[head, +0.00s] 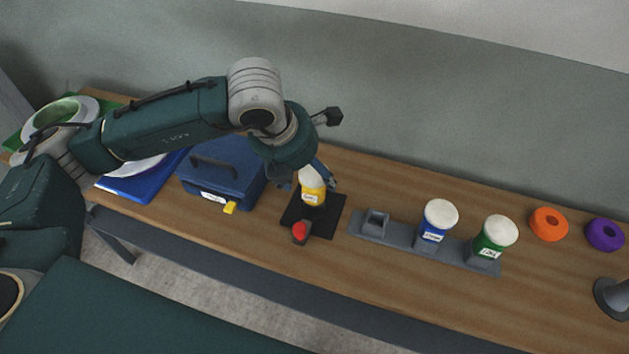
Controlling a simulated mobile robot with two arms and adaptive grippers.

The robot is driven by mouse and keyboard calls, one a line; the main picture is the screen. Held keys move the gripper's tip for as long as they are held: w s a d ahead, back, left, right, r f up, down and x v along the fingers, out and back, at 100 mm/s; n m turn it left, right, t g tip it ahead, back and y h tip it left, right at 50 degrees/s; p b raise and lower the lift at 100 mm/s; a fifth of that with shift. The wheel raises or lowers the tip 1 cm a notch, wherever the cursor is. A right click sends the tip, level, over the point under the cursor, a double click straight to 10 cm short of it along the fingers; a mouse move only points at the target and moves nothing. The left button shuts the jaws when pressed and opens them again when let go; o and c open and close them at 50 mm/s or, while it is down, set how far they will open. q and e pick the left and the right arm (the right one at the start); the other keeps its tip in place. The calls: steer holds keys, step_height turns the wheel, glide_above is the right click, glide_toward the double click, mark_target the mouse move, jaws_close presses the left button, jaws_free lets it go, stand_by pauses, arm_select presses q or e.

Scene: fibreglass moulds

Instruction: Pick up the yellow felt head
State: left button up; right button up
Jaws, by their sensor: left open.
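The yellow felt head (312,195), with a whitish top and a pale label, stands upright on a black base (331,217). My left gripper (308,180) comes down over it from above and is open. Its fingers show at either side of the head's top, and part of that top is hidden behind the gripper. I cannot tell whether the fingers touch it. My right gripper is not in view.
A grey rack (400,238) to the right has an empty holder, a blue head (434,232) and a green head (490,247). A red knob (300,231) is in front of the yellow head. A blue box (225,170) stands left. Orange (549,224) and purple (604,234) rings lie right.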

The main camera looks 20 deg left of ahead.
arm_select(q)
steer(key=p+x, duration=0.2)
steer(key=x, duration=0.2)
steer(key=shift+d+f, duration=0.1)
steer(key=shift+f, duration=0.05)
steer(key=shift+w+f, duration=0.15)
steer(key=shift+f, duration=0.15)
steer(key=shift+c, duration=1.3)
steer(key=c, duration=1.1)
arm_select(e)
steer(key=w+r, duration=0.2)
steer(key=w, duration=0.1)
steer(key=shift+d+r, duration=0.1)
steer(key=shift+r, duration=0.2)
